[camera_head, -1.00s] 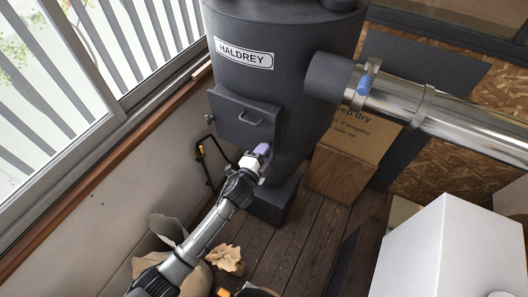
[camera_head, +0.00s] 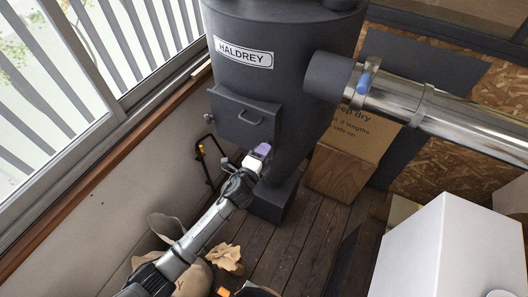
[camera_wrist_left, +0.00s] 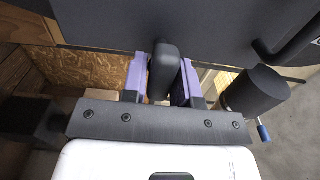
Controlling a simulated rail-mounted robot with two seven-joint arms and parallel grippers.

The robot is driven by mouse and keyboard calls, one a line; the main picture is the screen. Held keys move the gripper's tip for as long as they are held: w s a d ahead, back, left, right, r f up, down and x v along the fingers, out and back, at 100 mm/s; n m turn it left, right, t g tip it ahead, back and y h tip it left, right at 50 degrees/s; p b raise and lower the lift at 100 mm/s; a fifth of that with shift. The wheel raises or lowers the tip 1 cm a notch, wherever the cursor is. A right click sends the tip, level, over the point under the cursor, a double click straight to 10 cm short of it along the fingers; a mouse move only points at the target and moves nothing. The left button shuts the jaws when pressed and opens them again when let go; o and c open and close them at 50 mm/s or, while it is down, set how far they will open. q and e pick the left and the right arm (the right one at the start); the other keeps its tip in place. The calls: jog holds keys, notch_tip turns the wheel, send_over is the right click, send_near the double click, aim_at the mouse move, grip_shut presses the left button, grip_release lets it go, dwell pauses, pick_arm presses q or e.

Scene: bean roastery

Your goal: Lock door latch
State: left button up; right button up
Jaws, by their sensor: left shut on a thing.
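The dark door (camera_head: 245,117) of the HALDREY drum is closed flat against the drum wall in the head view, with a bar handle on its face. In the left wrist view the door panel (camera_wrist_left: 210,22) fills the top. A dark rounded latch lever (camera_wrist_left: 163,70) stands between the purple fingers of my left gripper (camera_wrist_left: 162,82). In the head view my left gripper (camera_head: 262,151) is just below the door's lower right edge and shut on the lever, which its fingers hide there. My right gripper is in neither view.
A silver pipe (camera_head: 450,115) with a blue-handled clamp (camera_head: 363,84) leaves the drum to the right. A cardboard box (camera_head: 352,140) stands behind. A white box (camera_head: 450,250) is at the lower right. A window wall (camera_head: 80,80) bounds the left. Wooden floor lies below the drum.

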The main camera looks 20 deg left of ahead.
pick_arm(q)
jog(key=o, duration=0.8)
jog(key=shift+o, duration=0.2)
jog(key=s+a+b, duration=0.1)
jog(key=s, duration=1.2)
jog(key=shift+s+a+b, duration=0.4)
jog(key=s+a+f+n+g+y, duration=0.3)
jog(key=s+a+n+g+y, duration=0.3)
jog(key=n, duration=0.8)
jog(key=s+d+r+n+g+h+p, duration=0.1)
jog(key=s+g+p, duration=0.3)
jog(key=s, duration=0.6)
jog(key=s+d+r+n+g+h+p, duration=0.2)
jog(key=s+d+g+h+p, duration=0.1)
jog(key=s, duration=0.8)
jog(key=shift+s+d+n+g+p, duration=0.25)
jog(key=shift+g+p, duration=0.35)
jog(key=shift+p, duration=0.65)
